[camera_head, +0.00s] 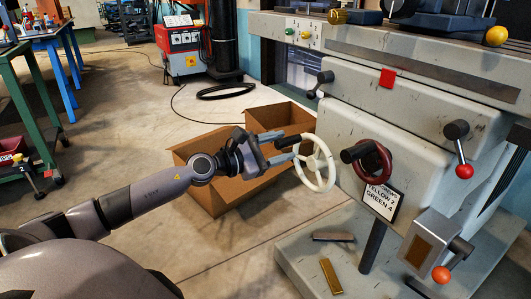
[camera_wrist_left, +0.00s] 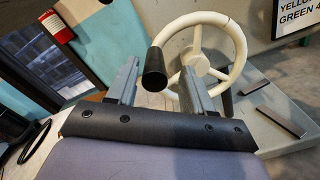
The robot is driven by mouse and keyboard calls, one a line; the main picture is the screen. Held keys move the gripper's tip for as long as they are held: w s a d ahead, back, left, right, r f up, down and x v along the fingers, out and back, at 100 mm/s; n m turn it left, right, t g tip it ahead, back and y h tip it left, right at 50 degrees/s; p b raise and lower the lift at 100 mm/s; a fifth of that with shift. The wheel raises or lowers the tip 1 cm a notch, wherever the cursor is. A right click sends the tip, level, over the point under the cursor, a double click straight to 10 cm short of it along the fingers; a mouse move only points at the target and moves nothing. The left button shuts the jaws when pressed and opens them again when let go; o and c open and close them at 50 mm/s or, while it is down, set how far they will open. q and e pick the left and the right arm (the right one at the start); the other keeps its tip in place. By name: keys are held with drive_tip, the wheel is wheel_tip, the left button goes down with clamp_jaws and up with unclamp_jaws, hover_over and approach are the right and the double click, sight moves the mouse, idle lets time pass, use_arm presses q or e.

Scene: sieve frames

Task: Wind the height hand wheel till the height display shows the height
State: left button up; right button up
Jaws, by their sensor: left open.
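A white spoked hand wheel (camera_head: 316,163) stands out from the left side of the grey machine; it also shows in the left wrist view (camera_wrist_left: 238,62). Its black crank handle (camera_wrist_left: 154,70) points toward my left gripper (camera_head: 293,147). The gripper is open, with one finger on each side of the handle in the wrist view; I cannot tell whether either finger touches it. A second, dark red hand wheel (camera_head: 374,160) with a black handle is on the machine's front. I cannot make out a height readout. My right gripper is not in view.
A sign (camera_head: 381,200) reading "YELLOW 2, GREEN 4" hangs below the red wheel. Open cardboard boxes (camera_head: 215,196) stand behind my left arm. Metal bars (camera_head: 331,276) lie on the machine base.

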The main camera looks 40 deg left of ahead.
use_arm(q)
drive_tip(key=v, duration=0.2)
drive_tip(key=shift+s+a+f, duration=0.1)
drive_tip(key=shift+s+f, duration=0.05)
drive_tip(key=shift+s, duration=0.2)
drive_tip(key=shift+b+v, duration=0.4)
drive_tip(key=shift+v, duration=0.5)
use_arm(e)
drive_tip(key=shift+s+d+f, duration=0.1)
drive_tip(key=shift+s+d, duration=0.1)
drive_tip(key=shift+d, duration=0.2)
